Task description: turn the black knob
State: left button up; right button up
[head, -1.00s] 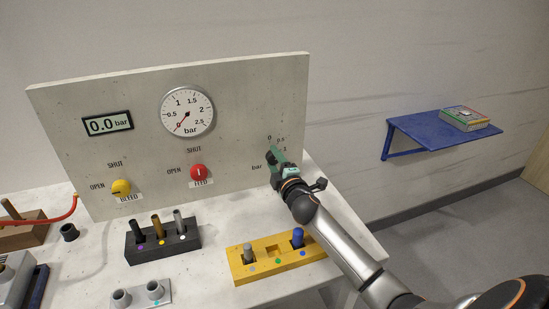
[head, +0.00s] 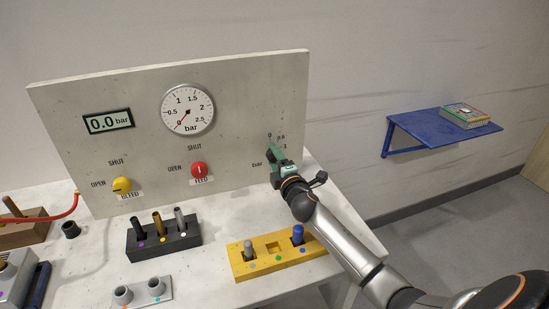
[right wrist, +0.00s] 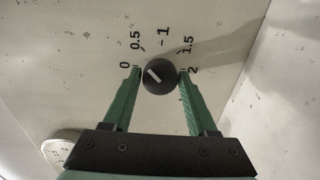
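The black knob (right wrist: 164,84) is round with a white pointer mark. In the right wrist view its mark points to the upper left, toward the 0 end of a printed scale from 0 to 2. My right gripper (right wrist: 160,71) has its green fingers on either side of the knob, very close to it; they look open, with no clear contact. In the head view my right gripper (head: 273,152) is at the right end of the panel and hides the knob. My left gripper is not in view.
The upright panel (head: 240,100) carries a dial gauge (head: 187,109), a 0.0 bar display (head: 108,121), a yellow knob (head: 121,186) and a red knob (head: 199,170). A yellow block (head: 240,268) and a black block (head: 150,250) with pegs stand in front.

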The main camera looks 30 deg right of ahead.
jog(key=o, duration=0.3)
jog(key=shift+s, duration=0.1)
jog(key=v, duration=1.2)
jog(key=shift+s, duration=0.2)
